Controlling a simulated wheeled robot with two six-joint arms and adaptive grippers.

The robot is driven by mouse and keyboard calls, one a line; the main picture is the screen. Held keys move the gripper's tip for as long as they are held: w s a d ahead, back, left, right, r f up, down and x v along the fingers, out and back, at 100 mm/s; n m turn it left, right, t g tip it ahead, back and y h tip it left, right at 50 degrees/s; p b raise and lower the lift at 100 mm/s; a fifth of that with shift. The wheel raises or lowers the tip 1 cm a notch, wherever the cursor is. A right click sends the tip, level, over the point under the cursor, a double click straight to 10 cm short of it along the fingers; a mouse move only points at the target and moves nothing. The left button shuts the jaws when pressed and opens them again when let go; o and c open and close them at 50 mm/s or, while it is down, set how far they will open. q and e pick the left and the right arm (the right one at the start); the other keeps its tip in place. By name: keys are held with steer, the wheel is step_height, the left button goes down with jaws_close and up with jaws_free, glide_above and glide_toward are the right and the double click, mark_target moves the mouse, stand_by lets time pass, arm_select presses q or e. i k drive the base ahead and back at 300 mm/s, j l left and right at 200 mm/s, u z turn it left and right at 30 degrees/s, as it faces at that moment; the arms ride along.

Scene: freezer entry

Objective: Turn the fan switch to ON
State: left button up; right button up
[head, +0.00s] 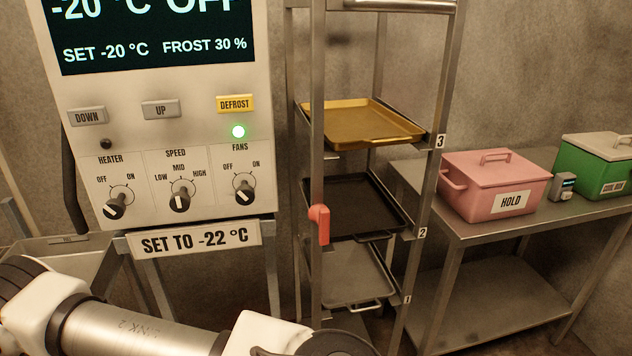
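The fan switch (243,190) is a black rotary knob under the FANS label, at the right end of the bottom row on the white control panel (85,145). OFF is printed at its upper left and ON at its upper right. I cannot tell for sure which mark the knob points to. The display (155,35) above reads -20 °C, OFF, SET -20 °C and FROST 30 %; its top is cut off. Neither of my grippers is in view; only a link of my arm crosses the bottom left.
HEATER (115,206) and SPEED (180,200) knobs sit left of the fan switch. A sign (195,239) reading SET TO -22 °C hangs below. A tray rack (318,90) with a red handle (319,223) stands close right. A table (470,228) holds pink and green boxes.

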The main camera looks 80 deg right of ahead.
mark_target(245, 195)
steer(key=z, duration=2.2)
